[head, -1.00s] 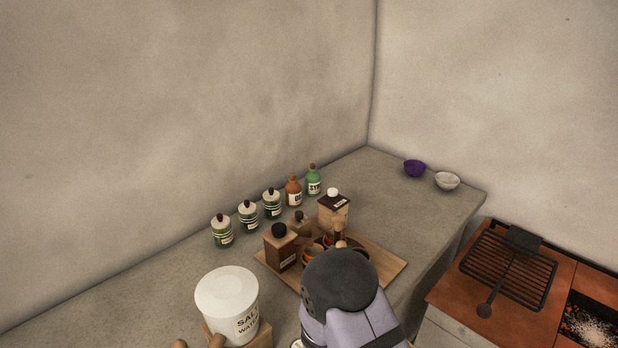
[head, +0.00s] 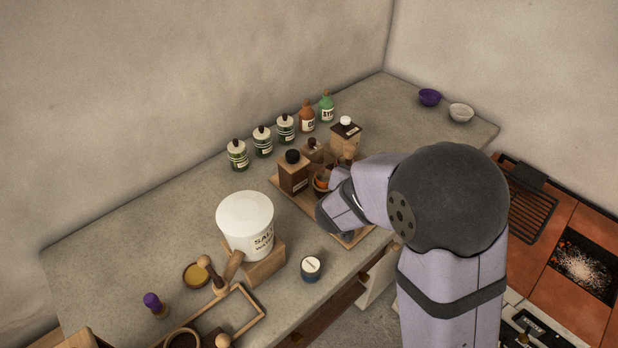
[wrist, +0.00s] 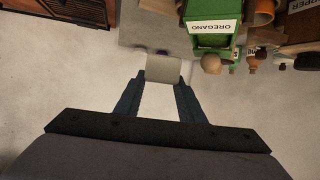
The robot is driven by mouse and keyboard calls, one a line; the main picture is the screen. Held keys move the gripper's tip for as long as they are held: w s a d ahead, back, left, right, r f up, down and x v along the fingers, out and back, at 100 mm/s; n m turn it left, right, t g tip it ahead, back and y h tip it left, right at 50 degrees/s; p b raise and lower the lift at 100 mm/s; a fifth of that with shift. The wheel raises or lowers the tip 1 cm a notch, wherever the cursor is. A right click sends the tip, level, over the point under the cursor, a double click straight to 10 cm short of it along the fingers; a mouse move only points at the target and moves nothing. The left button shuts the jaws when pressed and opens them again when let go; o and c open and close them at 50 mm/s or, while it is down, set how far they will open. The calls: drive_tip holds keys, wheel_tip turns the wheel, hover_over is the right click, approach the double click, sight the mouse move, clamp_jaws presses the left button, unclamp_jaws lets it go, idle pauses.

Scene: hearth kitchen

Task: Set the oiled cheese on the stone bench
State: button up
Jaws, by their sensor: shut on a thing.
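My gripper (wrist: 162,85) shows in the wrist view, its two dark blue fingers shut on a pale grey-white block, which looks like the oiled cheese (wrist: 162,69). The block sits between the fingertips, with pale floor behind the fingers. In the head view my arm hides both the gripper and the block. The stone bench (head: 130,225) is a grey slab running along the wall to the far corner. Part of it also shows at the top of the wrist view (wrist: 150,32). I cannot tell how far the block is from the bench.
A wooden tray (head: 352,238) holds spice boxes beside my arm. Several bottles (head: 285,128) line the wall. A salt water tub (head: 245,222), a dark jar (head: 311,268) and wooden tools stand nearer. A grill (head: 530,205) stands right.

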drive_tip(key=w+a+r+n+y+p, duration=0.1)
drive_tip(key=a+r, duration=0.1)
drive_tip(key=r, duration=0.3)
drive_tip(key=w+a+r+n+y+p, duration=0.1)
drive_tip(key=w+a+r, duration=0.1)
drive_tip(key=r, duration=0.4)
drive_tip(key=n+g+y+b, duration=0.2)
drive_tip(key=n+y+b, duration=0.4)
drive_tip(key=n+y, duration=0.75)
hover_over(285, 220)
wheel_tip(285, 220, down, 18)
drive_tip(key=f, duration=0.1)
drive_tip(key=shift+m+y, duration=0.35)
drive_tip(key=shift+f+p, duration=0.55)
drive_tip(key=shift+f, duration=3.85)
drive_tip(key=shift+f, duration=0.15)
drive_tip(key=o, duration=1.1)
